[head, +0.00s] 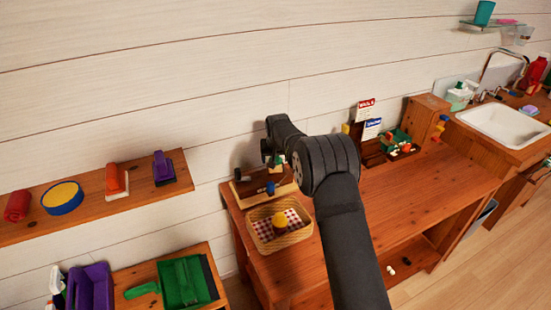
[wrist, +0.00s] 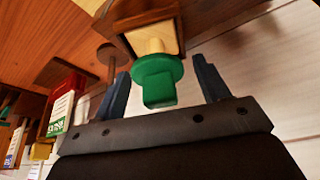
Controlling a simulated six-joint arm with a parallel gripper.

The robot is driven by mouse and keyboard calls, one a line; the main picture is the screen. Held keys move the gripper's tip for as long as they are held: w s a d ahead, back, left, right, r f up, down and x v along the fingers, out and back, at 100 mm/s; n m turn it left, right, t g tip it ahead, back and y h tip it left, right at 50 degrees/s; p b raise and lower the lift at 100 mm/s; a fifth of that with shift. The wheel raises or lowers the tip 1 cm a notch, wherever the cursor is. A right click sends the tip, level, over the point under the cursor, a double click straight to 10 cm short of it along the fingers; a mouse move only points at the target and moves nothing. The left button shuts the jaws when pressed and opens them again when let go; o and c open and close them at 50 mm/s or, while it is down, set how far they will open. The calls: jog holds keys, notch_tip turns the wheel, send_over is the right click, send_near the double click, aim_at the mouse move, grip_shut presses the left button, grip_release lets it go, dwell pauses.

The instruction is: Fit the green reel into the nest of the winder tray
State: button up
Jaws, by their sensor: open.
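In the head view, a low wooden stand with a pale edge (head: 249,199), possibly the winder tray, is below my arm's end. My arm hides part of it.
A wicker basket (head: 268,241) with a checked cloth and a yellow ball is in front of the stand. A green bin (head: 396,138) and cards are farther right on the bench (head: 415,197). The bench middle is clear. A wall shelf (head: 140,196) is at left.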

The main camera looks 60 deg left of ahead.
jog(key=v, duration=1.2)
jog(key=shift+r, duration=0.2)
jog(key=shift+a, duration=0.1)
jog(key=x, duration=1.2)
jog(key=shift+f, duration=0.35)
notch_tip(320, 180, up, 3)
jog(key=shift+f, duration=0.1)
jog(key=shift+r, duration=0.6)
jog(key=shift+f, duration=0.1)
